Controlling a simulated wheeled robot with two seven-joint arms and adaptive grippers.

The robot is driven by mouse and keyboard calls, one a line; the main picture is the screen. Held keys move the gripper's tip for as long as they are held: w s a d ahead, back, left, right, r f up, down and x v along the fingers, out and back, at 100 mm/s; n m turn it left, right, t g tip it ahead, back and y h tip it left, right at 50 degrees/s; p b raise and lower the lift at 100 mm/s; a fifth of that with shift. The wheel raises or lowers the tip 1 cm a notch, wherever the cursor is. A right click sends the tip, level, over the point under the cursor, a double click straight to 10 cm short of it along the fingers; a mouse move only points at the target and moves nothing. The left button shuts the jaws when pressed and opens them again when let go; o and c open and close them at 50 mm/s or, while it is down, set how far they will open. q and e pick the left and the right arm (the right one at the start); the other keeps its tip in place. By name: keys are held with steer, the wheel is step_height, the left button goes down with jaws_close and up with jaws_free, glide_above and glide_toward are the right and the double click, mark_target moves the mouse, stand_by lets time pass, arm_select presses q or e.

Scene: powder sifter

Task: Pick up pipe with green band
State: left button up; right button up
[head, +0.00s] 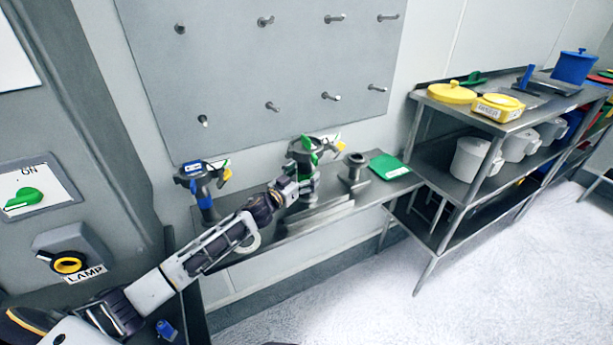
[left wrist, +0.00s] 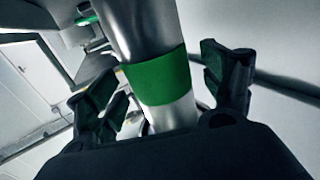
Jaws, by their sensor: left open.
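The pipe with green band (head: 302,154) stands on the narrow metal shelf below the peg panel in the head view. In the left wrist view it is a shiny metal pipe with a wide green band (left wrist: 160,78). My left gripper (head: 297,186) reaches it from the front left. In the left wrist view the left gripper's fingers are open, one on each side of the banded pipe, with gaps visible. The gripper partly hides the pipe's lower part in the head view. My right gripper is not in view.
A blue-banded pipe (head: 204,190) stands left on the shelf. A plain grey pipe piece (head: 354,168) and a green flat item (head: 388,166) are to the right. The peg panel (head: 260,60) is behind. A metal rack (head: 470,108) with yellow and white containers stands at right.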

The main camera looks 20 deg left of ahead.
arm_select(q)
steer(key=shift+x, duration=0.85)
steer(key=shift+w, duration=0.1)
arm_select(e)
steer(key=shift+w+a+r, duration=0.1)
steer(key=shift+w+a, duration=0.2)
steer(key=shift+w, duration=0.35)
arm_select(q)
steer(key=c, duration=1.4)
steer(key=shift+c, duration=1.2)
steer(key=shift+r, duration=0.2)
steer(key=shift+c, duration=0.6)
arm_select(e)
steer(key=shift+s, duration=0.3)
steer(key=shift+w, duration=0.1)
arm_select(q)
steer(key=shift+w+r, duration=0.1)
steer(key=shift+r, duration=0.05)
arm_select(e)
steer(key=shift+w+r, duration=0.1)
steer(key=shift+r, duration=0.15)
